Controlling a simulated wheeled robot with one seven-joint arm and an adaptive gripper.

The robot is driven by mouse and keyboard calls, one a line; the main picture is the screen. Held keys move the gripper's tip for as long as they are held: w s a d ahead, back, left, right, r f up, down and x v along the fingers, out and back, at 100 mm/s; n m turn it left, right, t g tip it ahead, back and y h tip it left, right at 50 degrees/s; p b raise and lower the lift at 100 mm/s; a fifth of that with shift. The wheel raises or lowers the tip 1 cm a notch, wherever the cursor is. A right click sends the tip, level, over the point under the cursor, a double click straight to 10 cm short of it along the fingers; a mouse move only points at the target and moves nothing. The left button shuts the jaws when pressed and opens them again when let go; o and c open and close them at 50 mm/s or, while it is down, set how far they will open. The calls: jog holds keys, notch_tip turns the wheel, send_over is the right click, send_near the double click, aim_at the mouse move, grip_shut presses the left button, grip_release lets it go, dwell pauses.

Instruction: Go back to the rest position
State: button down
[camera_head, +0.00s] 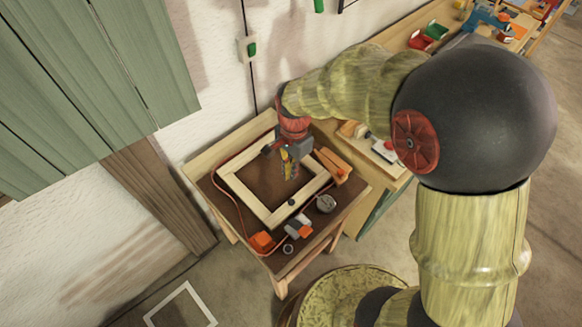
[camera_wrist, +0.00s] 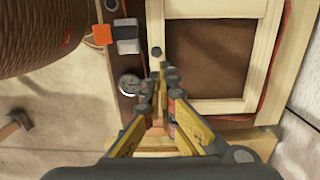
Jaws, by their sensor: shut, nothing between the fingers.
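My gripper (camera_head: 289,168) hangs above the small wooden table (camera_head: 230,217), over the pale wooden frame (camera_head: 247,198) that lies on its brown top. In the wrist view my gripper (camera_wrist: 161,80) shows two yellow fingers with dark tips drawn together and nothing between them. The frame (camera_wrist: 209,106) lies beyond the fingertips to the right in that view. I cannot tell the exact height of the fingertips above the frame. My arm reaches in from the right and hides part of the workbench behind it.
An orange block (camera_head: 262,241), a grey-and-white item (camera_head: 299,226) and a round metal piece (camera_head: 326,203) lie along the table's front. Orange wood pieces (camera_head: 333,165) lie on its right. A workbench (camera_head: 425,25) with trays stands along the wall. Another white frame (camera_head: 182,305) is on the floor.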

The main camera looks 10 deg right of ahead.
dwell(0.3)
jog(key=s+d+r+n+t+b, duration=0.6)
jog(key=s+d+r+n, duration=0.5)
jog(key=s+r, duration=0.3)
jog(key=shift+s+r+b, duration=0.25)
jog(key=shift+s+b, duration=0.25)
jog(key=shift+s, duration=0.3)
